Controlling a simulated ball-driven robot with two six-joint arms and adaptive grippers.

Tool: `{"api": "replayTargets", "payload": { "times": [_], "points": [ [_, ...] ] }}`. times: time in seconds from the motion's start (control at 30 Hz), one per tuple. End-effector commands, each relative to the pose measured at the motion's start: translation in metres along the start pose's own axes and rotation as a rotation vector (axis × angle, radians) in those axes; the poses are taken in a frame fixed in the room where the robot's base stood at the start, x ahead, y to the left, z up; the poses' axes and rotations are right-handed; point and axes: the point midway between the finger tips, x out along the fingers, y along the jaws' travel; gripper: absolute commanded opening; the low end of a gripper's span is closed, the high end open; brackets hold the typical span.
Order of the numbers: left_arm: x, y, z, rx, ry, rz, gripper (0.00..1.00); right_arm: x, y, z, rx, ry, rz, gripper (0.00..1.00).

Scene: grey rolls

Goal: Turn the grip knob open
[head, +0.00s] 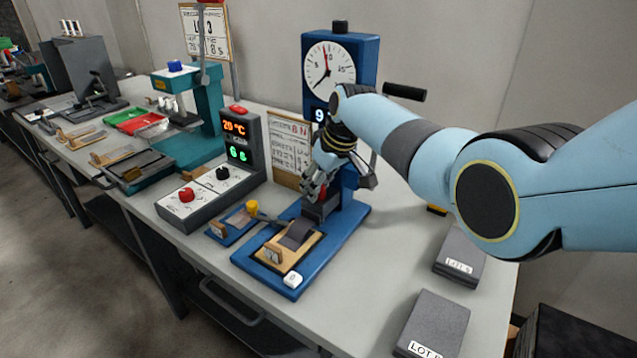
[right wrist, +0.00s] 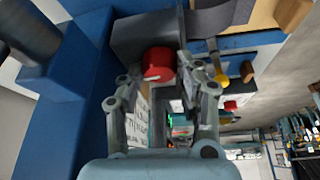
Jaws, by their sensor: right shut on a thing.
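The blue test stand (head: 345,250) with a round dial (head: 329,66) stands on the bench. Low on its column, a dark grip block (head: 320,208) carries the red grip knob (right wrist: 158,63). In the head view the knob is mostly hidden behind my fingers. My right gripper (head: 314,188) reaches it from above, its arm coming in from the right. In the right wrist view the two fingers of my right gripper (right wrist: 170,80) stand on either side of the red knob and are shut on it. How far the knob is turned cannot be told. My left gripper is out of view.
A dark grey strip (head: 299,234) lies over a wooden block on the stand's base, near a white tag (head: 292,279). A yellow knob (head: 252,207) and a control box (head: 207,200) are to the left. Grey lot blocks (head: 433,325) lie at the right. A black-handled lever (head: 404,91) sticks out.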

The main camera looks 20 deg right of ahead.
Motion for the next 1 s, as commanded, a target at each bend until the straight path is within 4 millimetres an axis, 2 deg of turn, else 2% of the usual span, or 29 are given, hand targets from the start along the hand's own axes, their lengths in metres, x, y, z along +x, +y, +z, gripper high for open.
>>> {"api": "replayTargets", "payload": {
  "times": [0.4, 0.43, 0.6, 0.87, 1.0],
  "points": [
    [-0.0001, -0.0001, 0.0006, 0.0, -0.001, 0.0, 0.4, -0.0007, 0.0004, -0.0013, -0.006, 0.003, -0.001, 0.02],
    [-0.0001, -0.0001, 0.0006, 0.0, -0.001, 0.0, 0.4, -0.0007, 0.0004, -0.0013, -0.006, 0.003, -0.001, 0.37],
    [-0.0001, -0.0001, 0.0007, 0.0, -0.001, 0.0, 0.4, -0.0005, 0.0002, -0.0008, -0.006, 0.002, -0.001, 0.57],
    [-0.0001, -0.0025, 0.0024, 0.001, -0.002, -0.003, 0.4, -0.0008, 0.0001, -0.0005, -0.005, 0.001, -0.002, 0.57],
    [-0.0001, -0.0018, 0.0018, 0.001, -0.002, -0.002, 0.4, -0.0088, 0.0006, -0.0011, -0.006, 0.003, -0.001, 0.57]
  ]
}}
